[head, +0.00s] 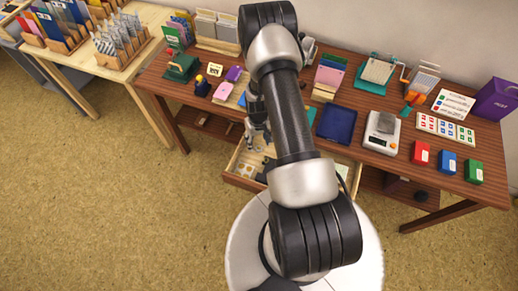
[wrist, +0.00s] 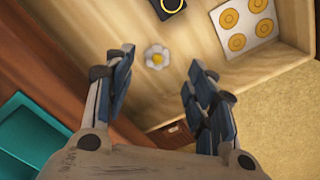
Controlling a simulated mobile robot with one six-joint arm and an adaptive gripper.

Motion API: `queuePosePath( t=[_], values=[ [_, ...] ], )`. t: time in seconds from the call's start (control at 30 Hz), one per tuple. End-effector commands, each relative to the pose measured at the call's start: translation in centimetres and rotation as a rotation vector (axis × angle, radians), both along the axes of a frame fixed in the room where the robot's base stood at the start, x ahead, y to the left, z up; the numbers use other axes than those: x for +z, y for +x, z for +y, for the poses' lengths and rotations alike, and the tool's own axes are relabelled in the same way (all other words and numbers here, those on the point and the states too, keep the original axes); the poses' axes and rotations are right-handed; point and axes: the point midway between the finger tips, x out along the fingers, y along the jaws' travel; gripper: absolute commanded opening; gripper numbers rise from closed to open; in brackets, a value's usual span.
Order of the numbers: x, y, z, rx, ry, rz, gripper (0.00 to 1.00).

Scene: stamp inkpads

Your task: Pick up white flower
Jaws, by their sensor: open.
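The white flower (wrist: 157,56) is small, with white petals and a yellow centre. It lies on the wooden floor of the open drawer (head: 238,162) in the wrist view. My gripper (wrist: 160,85) is open and empty, above the drawer. Its fingers stand apart, one on each side below the flower in the picture, and nothing is between the pads. In the head view my gripper (head: 257,133) hangs over the drawer at the table's front, and my arm hides part of the drawer; I cannot make out the flower there.
In the drawer, a white sheet with orange rings (wrist: 245,22) and a dark square item (wrist: 170,6) lie near the flower. The drawer's front wall is close to my fingers. A blue tray (head: 337,123) and a scale (head: 381,134) stand on the table (head: 404,160).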

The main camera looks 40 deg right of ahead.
Motion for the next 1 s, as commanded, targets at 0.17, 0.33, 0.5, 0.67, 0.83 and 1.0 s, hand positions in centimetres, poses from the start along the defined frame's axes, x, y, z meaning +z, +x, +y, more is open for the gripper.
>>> queuePosePath(
  t=[0.17,0.33,0.5,0.67,0.83,1.0],
  values=[
    [-3.2,-0.2,-0.3,0.001,0.002,0.003,0.51],
    [-4.2,-0.1,-0.3,0.0,0.0,0.0,0.51],
    [-4.0,-0.1,-0.3,0.0,0.0,0.0,0.49],
    [-4.0,-0.1,-0.3,0.0,0.0,0.0,0.39],
    [-4.0,-0.1,-0.3,0.0,0.0,0.001,0.27],
    [-4.0,-0.1,-0.3,0.0,0.0,0.001,0.19]
  ],
)
